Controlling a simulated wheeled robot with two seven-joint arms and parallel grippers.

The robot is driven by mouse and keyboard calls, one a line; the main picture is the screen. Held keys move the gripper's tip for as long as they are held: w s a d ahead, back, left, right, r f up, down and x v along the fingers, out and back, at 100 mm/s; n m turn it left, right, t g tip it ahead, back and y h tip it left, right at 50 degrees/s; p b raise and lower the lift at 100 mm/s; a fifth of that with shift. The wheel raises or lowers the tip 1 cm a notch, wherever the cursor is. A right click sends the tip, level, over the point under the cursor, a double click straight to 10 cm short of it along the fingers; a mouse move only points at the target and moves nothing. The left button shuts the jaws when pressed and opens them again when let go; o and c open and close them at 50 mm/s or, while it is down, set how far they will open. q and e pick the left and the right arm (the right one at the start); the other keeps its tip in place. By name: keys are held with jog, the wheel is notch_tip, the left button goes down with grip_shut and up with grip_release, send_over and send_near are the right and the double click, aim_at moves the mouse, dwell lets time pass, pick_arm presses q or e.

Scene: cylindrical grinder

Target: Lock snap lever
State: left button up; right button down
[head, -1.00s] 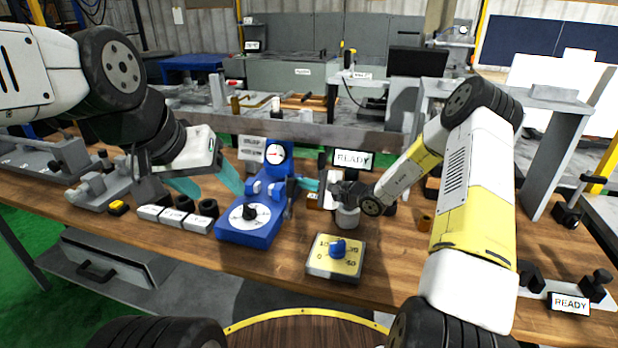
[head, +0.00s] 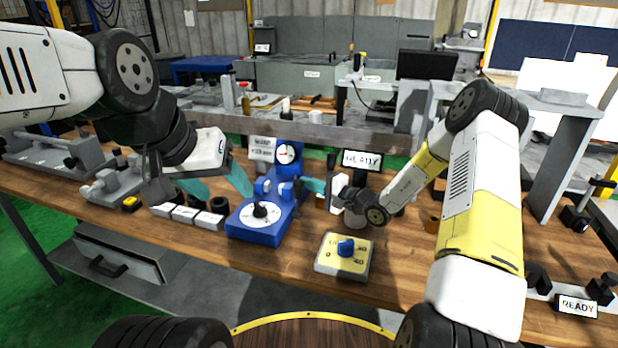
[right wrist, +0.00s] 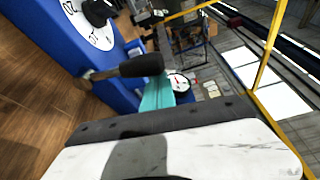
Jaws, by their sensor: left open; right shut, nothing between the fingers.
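A blue fixture (head: 258,232) with a round white dial plate and a black knob stands on the wooden bench. A lever with a black handle (head: 331,163) stands upright at its right side. In the right wrist view the black lever handle (right wrist: 140,66) sticks out from the blue body, close to the teal fingertips. My right gripper (head: 314,185) is shut and empty beside the fixture, near the lever; whether it touches the lever I cannot tell. My left gripper (head: 218,184) is open and empty, left of the fixture above the white blocks.
A gauge (head: 287,153) tops the fixture. A yellow dial box (head: 343,256) sits in front. Several labelled white blocks (head: 184,213) and a grey vise-like part (head: 105,188) lie to the left. The front bench edge is mostly clear.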

aim_at(299, 185)
jog(key=s+n, duration=0.2)
jog(key=s+a+n+y, duration=0.1)
jog(key=shift+s+r+t, duration=0.15)
jog(key=shift+r+t, duration=0.1)
jog(key=shift+t, duration=0.15)
jog(key=shift+s+a+f+n+y, duration=0.1)
jog(key=shift+s+a+n+y, duration=0.15)
jog(key=shift+s+n, duration=0.45)
jog(key=shift+s+a+f+n+y, duration=0.15)
jog(key=shift+s+a+n, duration=0.15)
jog(key=shift+s+n, duration=0.35)
jog(key=shift+s, duration=0.3)
jog(key=shift+a, duration=0.1)
